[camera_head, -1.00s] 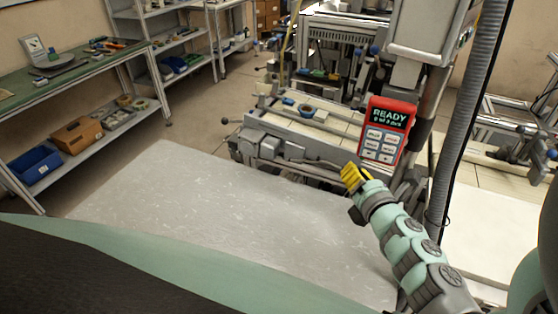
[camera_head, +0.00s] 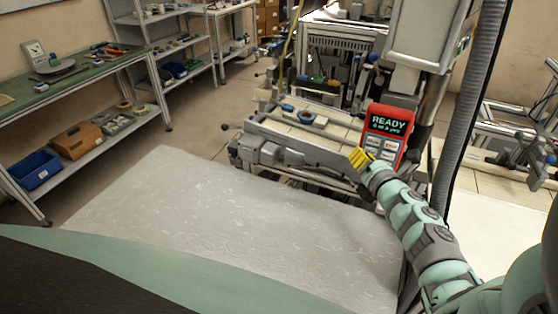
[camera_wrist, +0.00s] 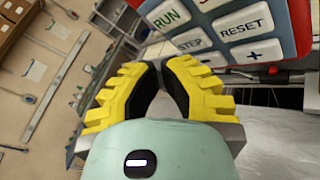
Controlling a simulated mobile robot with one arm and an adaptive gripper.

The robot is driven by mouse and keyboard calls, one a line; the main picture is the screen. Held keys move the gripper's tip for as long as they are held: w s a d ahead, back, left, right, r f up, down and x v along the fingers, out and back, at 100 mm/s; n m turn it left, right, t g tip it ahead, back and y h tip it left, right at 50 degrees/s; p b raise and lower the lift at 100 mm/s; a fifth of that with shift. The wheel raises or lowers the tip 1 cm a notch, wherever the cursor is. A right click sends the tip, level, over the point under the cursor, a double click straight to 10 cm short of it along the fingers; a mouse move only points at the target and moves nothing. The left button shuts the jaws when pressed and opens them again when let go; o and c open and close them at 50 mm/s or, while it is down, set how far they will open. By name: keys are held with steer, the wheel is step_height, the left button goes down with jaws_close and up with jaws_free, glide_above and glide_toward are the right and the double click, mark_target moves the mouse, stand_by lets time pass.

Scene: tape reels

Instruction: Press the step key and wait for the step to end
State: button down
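The red control pendant (camera_head: 388,123) stands upright at the right of the machine. In the wrist view the grey step key (camera_wrist: 193,39) shows in the left column, below the RUN key (camera_wrist: 172,14) and left of the RESET key (camera_wrist: 243,22). My gripper (camera_head: 360,158) has yellow ribbed fingers, looks shut and empty, and hides the lower left of the keypad in the head view. In the wrist view its fingertips (camera_wrist: 161,64) lie just below and left of the step key. I cannot tell whether they touch the pendant.
A grey table (camera_head: 230,220) with a bare top fills the foreground. The machine bed (camera_head: 300,128) lies behind it, left of the pendant. A dark ribbed hose (camera_head: 470,100) hangs right of the pendant. A green-topped bench (camera_head: 70,80) stands at the left.

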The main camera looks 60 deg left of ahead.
stand_by(1.4)
steer(key=shift+w+a, duration=0.25)
steer(key=shift+w, duration=0.05)
